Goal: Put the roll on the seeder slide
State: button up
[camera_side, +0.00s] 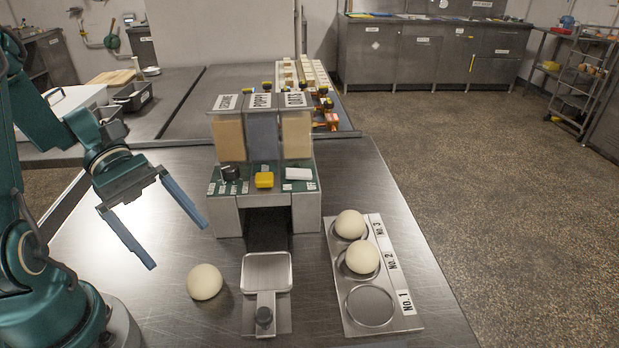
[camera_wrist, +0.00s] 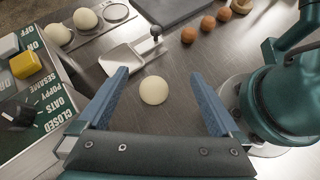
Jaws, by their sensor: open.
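A pale round roll (camera_side: 205,282) lies on the steel table, left of the seeder slide (camera_side: 267,272). The slide is a shallow square metal tray with a dark knob at its front; it is empty and sits in front of the seeder (camera_side: 262,150). My gripper (camera_side: 178,243) is open and empty, above and behind the roll in the side view. In the wrist view the roll (camera_wrist: 154,90) lies beyond and between the open blue fingers (camera_wrist: 160,98), and the slide (camera_wrist: 130,58) is past it, up and left.
A metal tray (camera_side: 388,325) with wells marked No. 1, No. 2 and No. 3 stands at right. Pale rolls sit in wells No. 2 and No. 3; No. 1 is empty. Several brown round items (camera_wrist: 208,23) lie farther off in the wrist view.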

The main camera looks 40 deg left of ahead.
jog(key=d+r+m+t+y, duration=0.2)
jog(key=m+y, duration=0.3)
jog(key=m, duration=0.4)
jog(key=s+d+r+m+t+y, duration=0.1)
jog(key=d+r+m+t+y, duration=0.1)
jog(key=r+m+y, duration=0.3)
jog(key=m+y, duration=0.1)
jog(key=m, duration=0.3)
jog(key=shift+d+r, duration=0.15)
jog(key=shift+d, duration=0.15)
jog(key=shift+s+m, duration=0.1)
jog(key=shift+m, duration=0.2)
